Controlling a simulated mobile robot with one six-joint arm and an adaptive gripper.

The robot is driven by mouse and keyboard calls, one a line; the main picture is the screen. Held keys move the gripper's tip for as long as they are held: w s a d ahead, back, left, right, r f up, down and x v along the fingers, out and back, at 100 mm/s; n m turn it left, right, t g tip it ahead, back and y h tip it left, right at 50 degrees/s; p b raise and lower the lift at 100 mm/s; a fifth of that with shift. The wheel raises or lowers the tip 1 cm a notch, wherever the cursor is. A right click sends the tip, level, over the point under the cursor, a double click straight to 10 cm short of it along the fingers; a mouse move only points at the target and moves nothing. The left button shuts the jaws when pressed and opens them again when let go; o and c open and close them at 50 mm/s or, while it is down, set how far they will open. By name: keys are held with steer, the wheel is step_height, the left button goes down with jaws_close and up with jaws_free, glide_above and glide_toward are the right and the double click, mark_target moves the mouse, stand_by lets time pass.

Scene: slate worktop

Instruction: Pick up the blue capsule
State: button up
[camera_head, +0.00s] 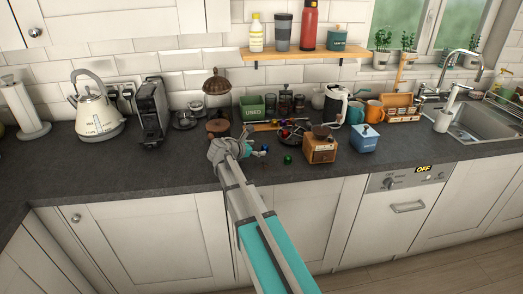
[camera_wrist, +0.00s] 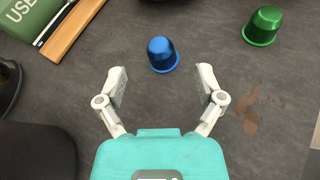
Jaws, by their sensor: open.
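The blue capsule (camera_wrist: 163,54) stands on the dark worktop in the wrist view, just beyond and between my open fingertips. My gripper (camera_wrist: 160,72) is open and empty, its white fingers spread to either side. In the head view the blue capsule (camera_head: 265,148) is a small spot to the right of my gripper (camera_head: 250,152), which is low over the worktop. A green capsule (camera_wrist: 263,26) stands apart to the right in the wrist view; it also shows in the head view (camera_head: 288,159).
A green box marked USED (camera_wrist: 37,15) and a wooden strip (camera_wrist: 74,28) lie at the upper left. Brown stains (camera_wrist: 250,112) mark the worktop at right. Bare worktop surrounds the blue capsule.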

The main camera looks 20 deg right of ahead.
mark_target(262, 147)
steer(key=shift+b+x, duration=0.8)
steer(key=shift+x, duration=1.6)
steer(key=shift+w, duration=0.1)
steer(key=shift+c, duration=0.3)
steer(key=c, duration=0.8)
